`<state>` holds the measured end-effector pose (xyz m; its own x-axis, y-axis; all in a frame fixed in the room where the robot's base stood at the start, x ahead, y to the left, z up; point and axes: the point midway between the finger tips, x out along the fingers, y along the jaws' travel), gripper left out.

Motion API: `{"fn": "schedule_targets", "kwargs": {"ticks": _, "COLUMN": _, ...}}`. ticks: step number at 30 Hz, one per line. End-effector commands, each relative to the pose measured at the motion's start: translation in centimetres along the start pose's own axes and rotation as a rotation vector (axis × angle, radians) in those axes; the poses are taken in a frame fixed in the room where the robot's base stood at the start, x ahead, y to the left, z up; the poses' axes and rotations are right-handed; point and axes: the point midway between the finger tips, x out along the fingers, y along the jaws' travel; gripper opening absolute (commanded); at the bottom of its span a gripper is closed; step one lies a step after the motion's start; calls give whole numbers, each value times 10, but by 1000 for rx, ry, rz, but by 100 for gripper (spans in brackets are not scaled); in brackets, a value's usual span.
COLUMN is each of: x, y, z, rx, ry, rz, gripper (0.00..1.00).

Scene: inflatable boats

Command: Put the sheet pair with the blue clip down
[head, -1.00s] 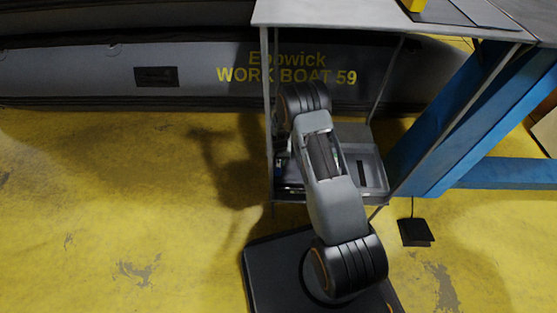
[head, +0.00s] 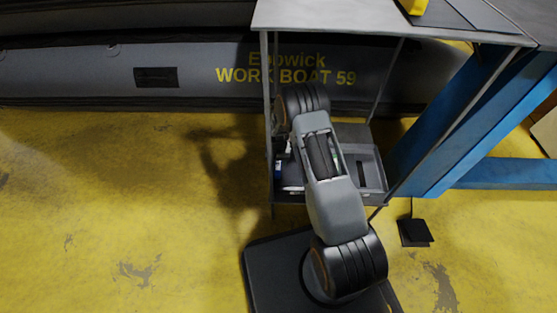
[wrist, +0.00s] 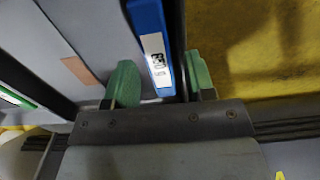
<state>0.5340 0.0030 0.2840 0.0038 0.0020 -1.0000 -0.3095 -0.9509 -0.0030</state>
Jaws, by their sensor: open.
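In the wrist view, my gripper (wrist: 161,76) is open, with one green fingertip on each side of a blue clip (wrist: 150,20). The clip has a white label with dark characters. A gap shows between the clip and the right fingertip; whether the left one touches it I cannot tell. The sheets themselves cannot be clearly told apart here. In the head view, a small blue piece (head: 278,170) shows at the left of the lower shelf, beside my arm; my gripper is hidden there behind the arm.
A grey tray (head: 372,178) sits on the lower shelf of a trolley, under its top (head: 330,17). Thin posts stand around it. A blue frame (head: 440,150) is at right, a grey boat (head: 200,70) behind. The yellow floor at left is clear.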

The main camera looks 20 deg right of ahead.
Motion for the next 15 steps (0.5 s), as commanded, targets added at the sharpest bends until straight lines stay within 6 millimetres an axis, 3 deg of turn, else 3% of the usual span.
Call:
{"fn": "schedule_targets", "kwargs": {"ticks": 6, "x": -43, "y": 2, "z": -1, "rx": 3, "ry": 0, "rz": 2, "gripper": 53}}
{"fn": "schedule_targets", "kwargs": {"ticks": 15, "x": -75, "y": 3, "z": -1, "rx": 3, "ry": -2, "rz": 4, "gripper": 53}}
